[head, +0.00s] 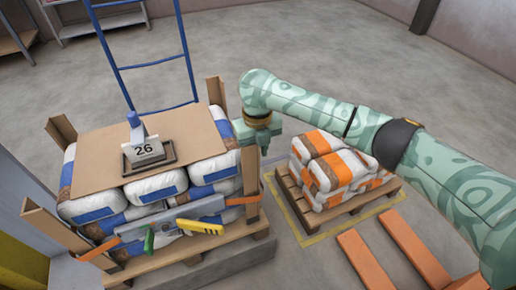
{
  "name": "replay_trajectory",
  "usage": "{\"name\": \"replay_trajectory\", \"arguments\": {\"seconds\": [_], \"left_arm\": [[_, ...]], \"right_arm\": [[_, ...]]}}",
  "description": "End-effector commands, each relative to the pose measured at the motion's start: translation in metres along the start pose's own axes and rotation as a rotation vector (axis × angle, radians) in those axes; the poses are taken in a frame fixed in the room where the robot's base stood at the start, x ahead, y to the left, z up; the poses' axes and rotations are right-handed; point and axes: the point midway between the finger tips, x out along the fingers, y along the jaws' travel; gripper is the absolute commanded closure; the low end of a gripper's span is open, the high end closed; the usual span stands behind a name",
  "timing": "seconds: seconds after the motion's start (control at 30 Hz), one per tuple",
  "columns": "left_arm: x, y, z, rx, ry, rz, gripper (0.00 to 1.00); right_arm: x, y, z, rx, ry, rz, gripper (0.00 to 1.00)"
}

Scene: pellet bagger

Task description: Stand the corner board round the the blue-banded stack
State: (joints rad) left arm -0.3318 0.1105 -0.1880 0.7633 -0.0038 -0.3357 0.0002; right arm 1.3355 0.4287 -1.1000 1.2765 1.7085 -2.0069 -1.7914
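The blue-banded stack (155,187) is white sacks with blue bands on a wooden pallet (190,250) at the left. Tan corner boards stand upright at its back left (62,130), back right (215,92), front left (56,226) and front right (250,172). My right gripper (263,148) points down at the top of the front-right board. Its fingers are small and partly covered, so I cannot tell whether they grip the board. My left gripper is not in view.
Orange-banded sacks (330,172) stand on a pallet at right, near orange forks (365,265).

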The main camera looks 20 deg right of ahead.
Motion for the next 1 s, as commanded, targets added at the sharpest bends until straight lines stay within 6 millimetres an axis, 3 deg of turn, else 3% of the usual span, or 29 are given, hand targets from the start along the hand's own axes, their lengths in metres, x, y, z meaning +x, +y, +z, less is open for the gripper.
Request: {"name": "replay_trajectory", "arguments": {"seconds": [0.23,0.33,0.57,0.7,0.83,1.0], "left_arm": [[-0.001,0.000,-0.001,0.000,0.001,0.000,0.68],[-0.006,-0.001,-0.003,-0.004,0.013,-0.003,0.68],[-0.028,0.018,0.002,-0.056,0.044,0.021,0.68],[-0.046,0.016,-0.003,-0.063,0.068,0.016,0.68],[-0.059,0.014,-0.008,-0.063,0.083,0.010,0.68],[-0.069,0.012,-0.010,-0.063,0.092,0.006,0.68]], "right_arm": [[-0.001,0.008,-0.002,-0.007,0.003,0.016,0.68],[-0.012,0.008,-0.002,-0.008,0.000,0.018,0.68],[-0.075,0.006,-0.001,-0.006,-0.012,0.016,0.68],[-0.113,0.003,-0.001,-0.003,-0.010,0.011,0.68],[-0.140,0.001,-0.001,-0.001,-0.008,0.008,0.68],[-0.159,-0.001,-0.001,0.001,-0.003,0.005,0.68]]}}
